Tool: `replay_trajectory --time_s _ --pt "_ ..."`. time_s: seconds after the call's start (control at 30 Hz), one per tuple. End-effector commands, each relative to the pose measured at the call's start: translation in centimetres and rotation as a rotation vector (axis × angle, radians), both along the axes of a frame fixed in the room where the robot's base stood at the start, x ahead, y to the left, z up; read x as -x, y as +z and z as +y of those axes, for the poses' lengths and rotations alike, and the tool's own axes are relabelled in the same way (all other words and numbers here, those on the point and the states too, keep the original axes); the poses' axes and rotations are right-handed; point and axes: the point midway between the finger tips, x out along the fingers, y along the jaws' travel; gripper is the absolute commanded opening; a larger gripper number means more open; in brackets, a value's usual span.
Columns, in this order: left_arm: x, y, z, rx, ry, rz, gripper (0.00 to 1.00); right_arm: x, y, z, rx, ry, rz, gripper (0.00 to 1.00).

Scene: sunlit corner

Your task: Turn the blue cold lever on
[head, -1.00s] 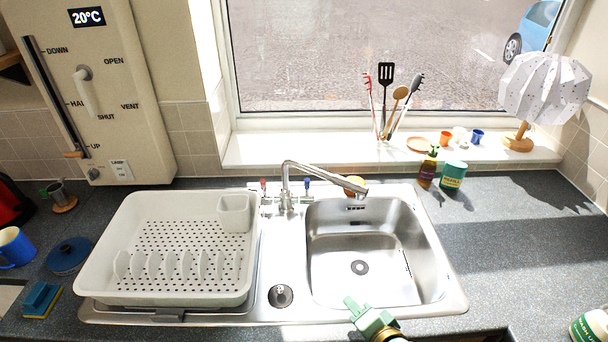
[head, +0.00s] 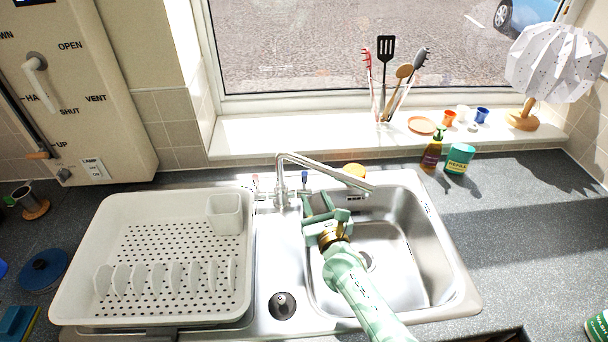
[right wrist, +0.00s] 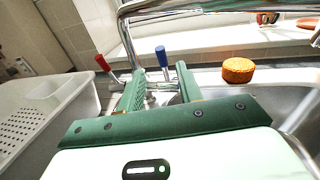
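The blue cold lever (head: 305,178) stands roughly upright beside the base of the chrome tap (head: 283,190), on its right. In the right wrist view the blue lever (right wrist: 162,58) shows beyond and between my fingertips, with its blue top above them. My right gripper (head: 316,204) is over the left part of the sink, just in front of the lever. Its two green fingers (right wrist: 157,88) are apart with nothing held between them. I cannot tell whether a finger touches the lever. The red lever (right wrist: 103,62) is left of the fingers. My left gripper is out of view.
The tap's spout (head: 335,172) reaches right over the sink (head: 425,285), close above my right gripper. A white dish rack (head: 70,290) fills the left drainer. An orange round sponge (right wrist: 238,70) lies behind the sink. The counter on the right is mostly clear.

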Motion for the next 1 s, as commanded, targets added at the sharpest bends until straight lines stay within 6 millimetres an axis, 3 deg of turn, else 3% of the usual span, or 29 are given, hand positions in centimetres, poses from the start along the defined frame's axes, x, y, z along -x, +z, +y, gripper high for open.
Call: replay_trajectory --time_s 0.2,0.4,0.6,0.83,0.97,1.0 --pt "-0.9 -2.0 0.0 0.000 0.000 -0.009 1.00 -5.5 -0.3 1.1 0.002 0.000 0.000 0.36" --pt "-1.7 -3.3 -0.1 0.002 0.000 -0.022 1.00 -8.8 -0.4 1.7 0.003 0.000 -0.001 0.36" --pt "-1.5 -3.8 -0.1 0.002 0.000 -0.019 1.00 -10.0 -0.1 1.9 0.002 0.000 0.000 0.36" --pt "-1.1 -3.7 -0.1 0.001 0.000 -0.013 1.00 -10.0 0.0 1.9 0.003 0.000 -0.001 0.36" --pt "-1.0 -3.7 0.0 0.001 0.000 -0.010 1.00 -10.0 0.0 1.9 0.003 0.000 -0.001 0.02" --pt "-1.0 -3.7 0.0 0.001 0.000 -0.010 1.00 -10.0 0.0 1.9 0.003 0.000 0.000 0.00"
